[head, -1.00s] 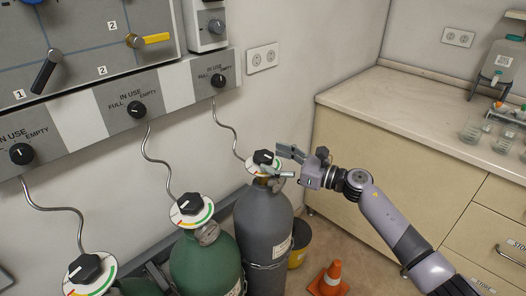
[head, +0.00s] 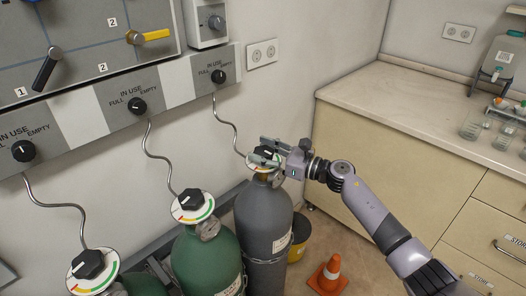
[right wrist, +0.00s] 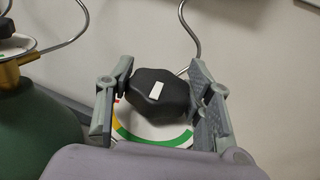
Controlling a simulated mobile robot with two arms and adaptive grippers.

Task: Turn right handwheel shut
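The right handwheel is a black lobed knob (head: 264,153) with a white mark, above a round dial on the grey gas cylinder (head: 263,222). My right gripper (head: 267,151) reaches it from the right, with one finger on each side. In the right wrist view the knob (right wrist: 158,95) fills the gap between the fingers (right wrist: 160,98), and both fingers appear to touch its sides. The dial's green, yellow and red band (right wrist: 150,135) shows below it. My left gripper is out of view.
Two other black handwheels, the middle one (head: 191,200) and the left one (head: 88,264), top green cylinders. Thin pipes rise to a wall panel (head: 75,120). A counter (head: 400,105) stands right; an orange cone (head: 328,274) and yellow bucket (head: 299,240) are on the floor.

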